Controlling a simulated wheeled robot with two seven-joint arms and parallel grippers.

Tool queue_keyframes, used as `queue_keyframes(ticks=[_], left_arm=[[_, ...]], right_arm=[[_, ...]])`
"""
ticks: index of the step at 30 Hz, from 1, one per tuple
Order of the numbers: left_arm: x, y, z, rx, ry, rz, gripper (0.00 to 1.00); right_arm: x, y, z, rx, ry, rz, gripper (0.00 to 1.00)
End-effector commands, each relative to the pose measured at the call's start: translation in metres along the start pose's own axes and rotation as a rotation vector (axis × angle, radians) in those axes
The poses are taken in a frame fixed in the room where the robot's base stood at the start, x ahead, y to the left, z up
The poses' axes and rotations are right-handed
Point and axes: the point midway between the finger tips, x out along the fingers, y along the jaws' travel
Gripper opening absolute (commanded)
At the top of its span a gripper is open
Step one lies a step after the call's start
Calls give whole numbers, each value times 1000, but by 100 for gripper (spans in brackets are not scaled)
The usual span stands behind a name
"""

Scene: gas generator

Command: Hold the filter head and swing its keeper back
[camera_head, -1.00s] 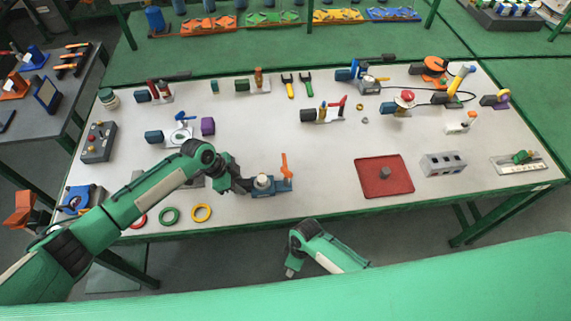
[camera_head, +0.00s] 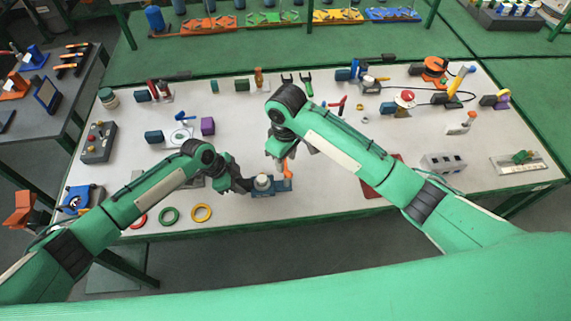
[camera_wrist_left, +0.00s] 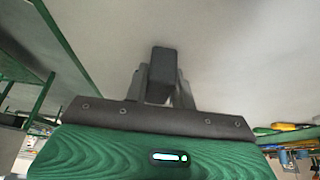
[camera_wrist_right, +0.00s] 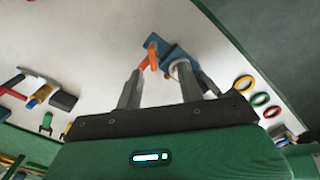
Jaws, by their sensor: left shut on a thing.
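The filter head (camera_head: 263,183) is a pale cylinder on a blue base, near the table's front edge in the head view. Its orange keeper (camera_head: 288,171) stands up at its right end. My left gripper (camera_head: 246,185) is shut at the left side of the filter head; in the left wrist view it grips a dark block (camera_wrist_left: 163,75). My right gripper (camera_head: 276,153) is above and behind the keeper. In the right wrist view its fingers (camera_wrist_right: 160,76) are apart and empty, with the keeper (camera_wrist_right: 148,56) and the blue base (camera_wrist_right: 174,52) beyond them.
A green ring (camera_head: 169,215) and a yellow ring (camera_head: 201,212) lie left of the filter head, with a red ring (camera_head: 139,222) beside them. A red tray (camera_head: 372,190) is partly hidden by my right arm. A grey socket box (camera_head: 443,163) stands further right.

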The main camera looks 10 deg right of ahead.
Motion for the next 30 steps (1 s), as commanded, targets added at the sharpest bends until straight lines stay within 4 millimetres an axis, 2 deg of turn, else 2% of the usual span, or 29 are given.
queue_keyframes(ticks=[4, 8, 21, 30], left_arm=[[0, 0, 0, 0, 0, 1, 0], [1, 0, 0, 0, 0, 1, 0], [1, 1, 0, 0, -1, 2, 0], [1, 1, 0, 0, -1, 2, 0]], right_arm=[[-14, 11, -6, 51, 13, 18, 38], [-10, 13, -6, 62, 13, 21, 38], [50, 13, -7, 60, 12, 20, 38], [72, 14, -8, 59, 15, 20, 38]])
